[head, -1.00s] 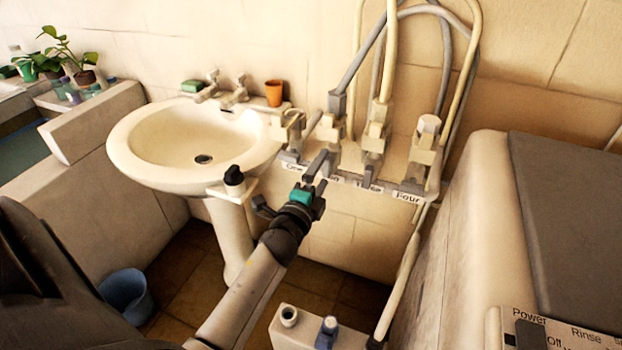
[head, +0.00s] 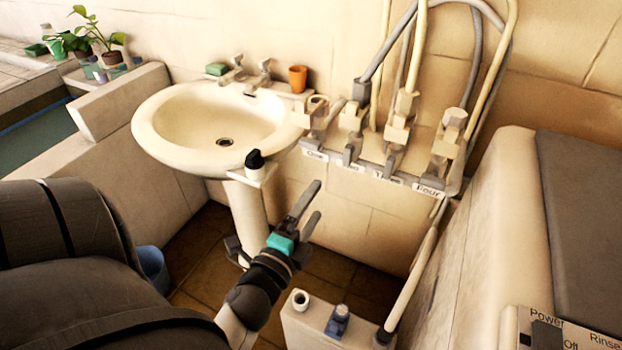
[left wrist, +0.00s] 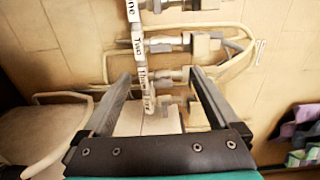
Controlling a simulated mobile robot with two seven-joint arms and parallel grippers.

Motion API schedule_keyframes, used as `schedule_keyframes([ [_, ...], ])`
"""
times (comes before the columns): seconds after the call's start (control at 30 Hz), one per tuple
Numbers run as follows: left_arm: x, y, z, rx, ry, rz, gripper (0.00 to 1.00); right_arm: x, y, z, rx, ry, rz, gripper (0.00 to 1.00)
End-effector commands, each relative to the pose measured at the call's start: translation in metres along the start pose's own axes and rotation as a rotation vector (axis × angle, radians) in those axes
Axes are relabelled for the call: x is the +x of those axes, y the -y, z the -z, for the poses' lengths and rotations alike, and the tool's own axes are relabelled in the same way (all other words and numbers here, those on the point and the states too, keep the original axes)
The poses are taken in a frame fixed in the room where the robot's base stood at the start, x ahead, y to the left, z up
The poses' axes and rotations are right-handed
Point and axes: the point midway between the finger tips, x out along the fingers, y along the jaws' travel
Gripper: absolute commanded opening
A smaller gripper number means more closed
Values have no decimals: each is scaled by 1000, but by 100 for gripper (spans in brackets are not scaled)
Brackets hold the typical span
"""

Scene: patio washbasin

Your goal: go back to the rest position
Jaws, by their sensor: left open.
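My left gripper (head: 308,207) is open and empty in the head view. It hangs in front of the wall, below the row of labelled taps and to the right of the basin pedestal. In the left wrist view its two fingers (left wrist: 158,88) stand well apart with nothing between them. Beyond them the labelled tap rail (left wrist: 142,65) shows, with "Two" readable. In the head view the rail (head: 385,172) carries labels including "One" and "Four". My right gripper is not in view.
The white washbasin (head: 215,125) is at left of the taps, with a black-topped bottle (head: 255,165) at its front edge. A white box (head: 325,325) with a blue-capped fitting stands below my gripper. A large machine (head: 500,220) fills the right. A blue bucket (head: 153,268) is partly hidden.

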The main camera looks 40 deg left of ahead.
Motion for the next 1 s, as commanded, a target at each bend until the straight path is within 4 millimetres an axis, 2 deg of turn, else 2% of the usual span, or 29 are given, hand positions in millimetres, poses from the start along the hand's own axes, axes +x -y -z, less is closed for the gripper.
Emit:
schedule_keyframes([
  [0.67, -3, -3, 1, -8, -1, -6, 95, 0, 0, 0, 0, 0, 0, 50],
  [0.77, -2, -22, 5, -61, -5, -47, 95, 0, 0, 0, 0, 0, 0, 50],
  [0.83, -2, -50, 12, -136, -8, -105, 95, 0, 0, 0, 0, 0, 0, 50],
  [0.87, -3, -64, 16, -176, -9, -137, 95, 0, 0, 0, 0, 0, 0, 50],
  [1.0, -17, -147, 37, -386, 8, -331, 95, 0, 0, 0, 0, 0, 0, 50],
])
